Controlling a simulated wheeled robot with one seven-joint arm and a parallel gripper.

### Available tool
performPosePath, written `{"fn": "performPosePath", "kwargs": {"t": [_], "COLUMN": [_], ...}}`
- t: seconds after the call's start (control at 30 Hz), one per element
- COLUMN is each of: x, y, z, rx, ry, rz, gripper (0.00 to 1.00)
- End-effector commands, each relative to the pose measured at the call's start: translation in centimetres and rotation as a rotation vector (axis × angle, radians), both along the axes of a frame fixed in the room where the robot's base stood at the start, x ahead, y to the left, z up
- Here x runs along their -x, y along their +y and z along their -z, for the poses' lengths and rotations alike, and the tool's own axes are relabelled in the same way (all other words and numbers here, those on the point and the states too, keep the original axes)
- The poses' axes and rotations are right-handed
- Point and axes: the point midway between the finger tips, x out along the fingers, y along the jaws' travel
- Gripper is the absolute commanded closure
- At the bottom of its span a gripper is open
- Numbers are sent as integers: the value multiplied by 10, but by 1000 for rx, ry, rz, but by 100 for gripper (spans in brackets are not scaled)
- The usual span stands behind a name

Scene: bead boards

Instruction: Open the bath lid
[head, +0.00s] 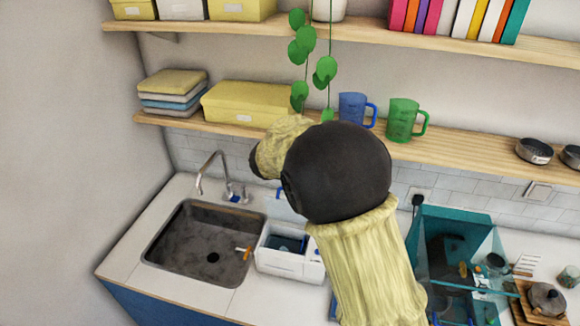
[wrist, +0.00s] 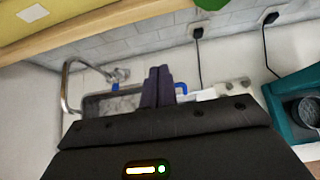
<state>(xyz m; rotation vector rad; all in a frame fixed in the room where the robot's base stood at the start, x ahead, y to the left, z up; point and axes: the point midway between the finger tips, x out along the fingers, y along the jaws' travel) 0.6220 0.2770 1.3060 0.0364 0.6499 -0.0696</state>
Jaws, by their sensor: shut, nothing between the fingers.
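The bath, a white box (head: 290,265), stands on the counter just right of the sink, and its dark blue inside shows from above. A pale panel with a blue handle (head: 281,194) shows behind the box, partly hidden by my arm; it looks like the lid standing raised, but its hinge is hidden. My arm hides the fingers in the head view.
A sink (head: 205,243) with a curved tap (head: 210,172) lies to the left. A teal glass tank (head: 450,240) stands to the right. A shelf (head: 460,160) with mugs and a hanging plant (head: 303,45) are close to my arm.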

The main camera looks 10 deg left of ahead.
Motion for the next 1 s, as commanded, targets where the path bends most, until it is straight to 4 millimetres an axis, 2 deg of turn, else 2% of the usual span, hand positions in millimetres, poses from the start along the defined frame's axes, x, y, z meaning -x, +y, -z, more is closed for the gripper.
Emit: {"fn": "performPosePath", "kwargs": {"t": [0.17, 0.3, 0.47, 0.6, 0.8, 1.0], "x": [6, 22, 43, 62, 87, 104], "y": [-20, -35, -46, -53, -67, -77], "z": [33, 67, 89, 96, 94, 84], "rx": [-153, -403, -714, -979, -1339, -1564], "ry": [73, 168, 250, 295, 319, 315], "rz": [38, 85, 142, 184, 225, 234], "gripper": [100, 100, 100, 100, 100, 100]}}
